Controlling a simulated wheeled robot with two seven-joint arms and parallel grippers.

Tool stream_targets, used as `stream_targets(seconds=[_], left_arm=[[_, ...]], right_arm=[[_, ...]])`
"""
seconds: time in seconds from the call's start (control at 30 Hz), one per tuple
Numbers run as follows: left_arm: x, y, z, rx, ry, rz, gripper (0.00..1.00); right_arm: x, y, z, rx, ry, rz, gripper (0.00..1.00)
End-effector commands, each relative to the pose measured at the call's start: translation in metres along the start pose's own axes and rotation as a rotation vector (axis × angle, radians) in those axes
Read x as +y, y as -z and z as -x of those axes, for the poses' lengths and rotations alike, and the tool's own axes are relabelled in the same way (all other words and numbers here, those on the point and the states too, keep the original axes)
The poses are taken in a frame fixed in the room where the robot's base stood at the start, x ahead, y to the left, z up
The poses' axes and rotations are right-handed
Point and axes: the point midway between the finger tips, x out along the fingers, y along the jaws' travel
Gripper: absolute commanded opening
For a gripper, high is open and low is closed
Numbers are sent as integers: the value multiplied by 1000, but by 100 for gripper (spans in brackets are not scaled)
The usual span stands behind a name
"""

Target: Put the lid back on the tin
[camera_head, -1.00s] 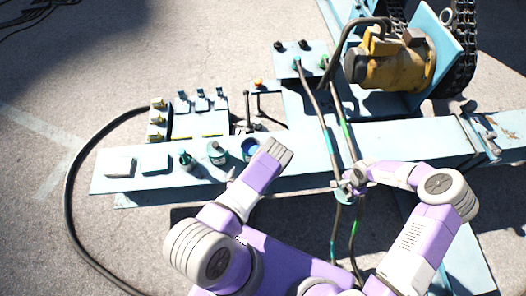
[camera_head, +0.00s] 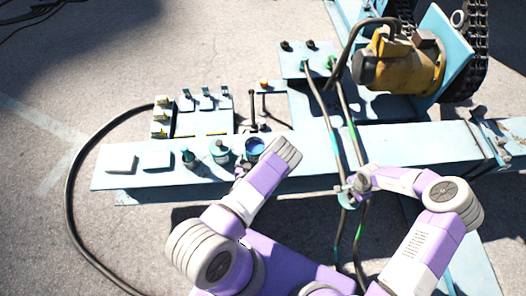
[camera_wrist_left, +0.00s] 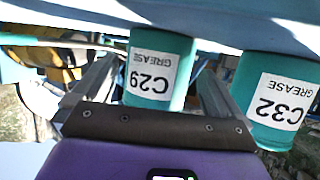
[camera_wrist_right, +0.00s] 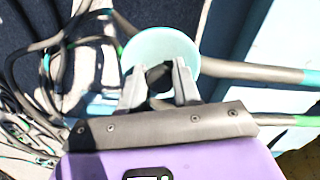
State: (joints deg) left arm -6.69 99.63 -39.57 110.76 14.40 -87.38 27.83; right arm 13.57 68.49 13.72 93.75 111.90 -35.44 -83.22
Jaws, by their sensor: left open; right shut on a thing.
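The open tin (camera_head: 255,148), a teal can with dark blue inside, stands on the light blue beam. In the left wrist view it appears upside down as the C29 grease tin (camera_wrist_left: 158,70). My left gripper (camera_head: 243,168) is open in front of it, with its fingers on either side of the tin in the left wrist view. My right gripper (camera_wrist_right: 160,82) is shut on the dark knob of a round pale teal lid (camera_wrist_right: 172,47). In the head view this lid (camera_head: 346,200) hangs in front of the beam, right of the tin, by the cables.
A second tin, C32 (camera_wrist_left: 275,100), stands close left of the open tin in the head view (camera_head: 219,150). A green bottle (camera_head: 188,158) and two blocks (camera_head: 157,161) are further left. Cables (camera_head: 337,140) cross the beam. A yellow motor (camera_head: 398,65) is behind.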

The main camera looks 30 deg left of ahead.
Motion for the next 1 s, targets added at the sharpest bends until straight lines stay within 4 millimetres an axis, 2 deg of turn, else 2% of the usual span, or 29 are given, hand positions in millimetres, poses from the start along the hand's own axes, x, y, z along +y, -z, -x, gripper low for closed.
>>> stream_targets(seconds=[0.1,0.27,0.67,1.0], left_arm=[[0,3,-21,5,-3,-2,100],[-1,4,-40,3,-2,-1,100],[-1,6,-43,2,0,0,100],[-1,6,-43,1,0,0,49]], right_arm=[[0,0,-12,0,0,0,0],[0,0,-19,0,0,0,0],[0,0,-19,0,0,0,0],[0,0,-19,0,0,0,0]])
